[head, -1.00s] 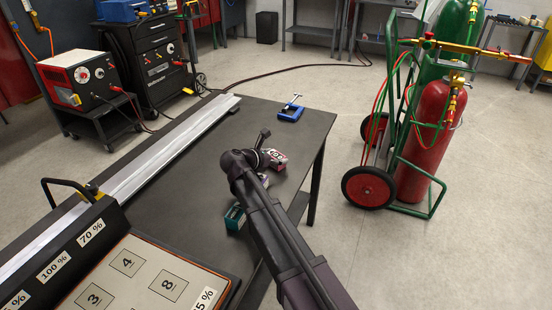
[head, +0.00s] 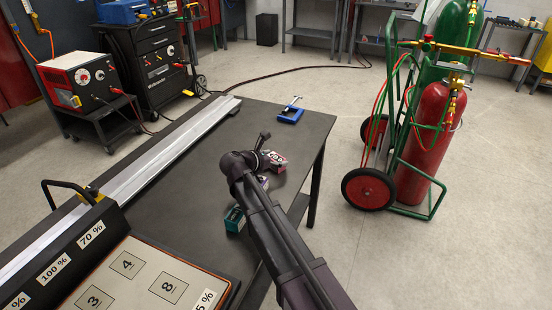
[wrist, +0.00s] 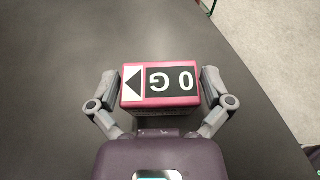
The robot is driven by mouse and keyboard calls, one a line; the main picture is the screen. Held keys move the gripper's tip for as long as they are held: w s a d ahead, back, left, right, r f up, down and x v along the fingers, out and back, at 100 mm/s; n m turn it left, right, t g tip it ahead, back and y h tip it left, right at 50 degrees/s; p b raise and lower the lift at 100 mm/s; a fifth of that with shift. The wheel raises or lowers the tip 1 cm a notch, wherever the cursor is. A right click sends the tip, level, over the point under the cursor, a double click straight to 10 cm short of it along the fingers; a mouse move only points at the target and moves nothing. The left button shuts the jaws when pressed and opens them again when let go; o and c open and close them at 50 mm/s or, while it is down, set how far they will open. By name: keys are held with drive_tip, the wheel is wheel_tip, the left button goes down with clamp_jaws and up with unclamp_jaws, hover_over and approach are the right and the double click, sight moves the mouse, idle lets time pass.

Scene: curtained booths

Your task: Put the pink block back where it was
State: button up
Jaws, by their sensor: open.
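My gripper (wrist: 160,77) is open, with one grey finger on each side of the block. Small gaps seem to show between fingers and block; contact is not clear. In the head view the pink block (head: 277,162) sits near the table's right edge, beside the end of my arm, which partly covers it. Where the block was before is not shown.
A blue tool (head: 290,114) lies at the table's far end. A numbered board (head: 140,275) and a long metal rail (head: 165,155) occupy the left. The middle of the table (head: 205,185) is clear.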

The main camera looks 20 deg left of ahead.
drive_tip(key=p+v, duration=0.4)
drive_tip(key=v, duration=0.7)
drive_tip(key=shift+s+a+r, duration=0.2)
drive_tip(key=shift+s+r, duration=0.05)
drive_tip(key=shift+s, duration=0.05)
idle(0.4)
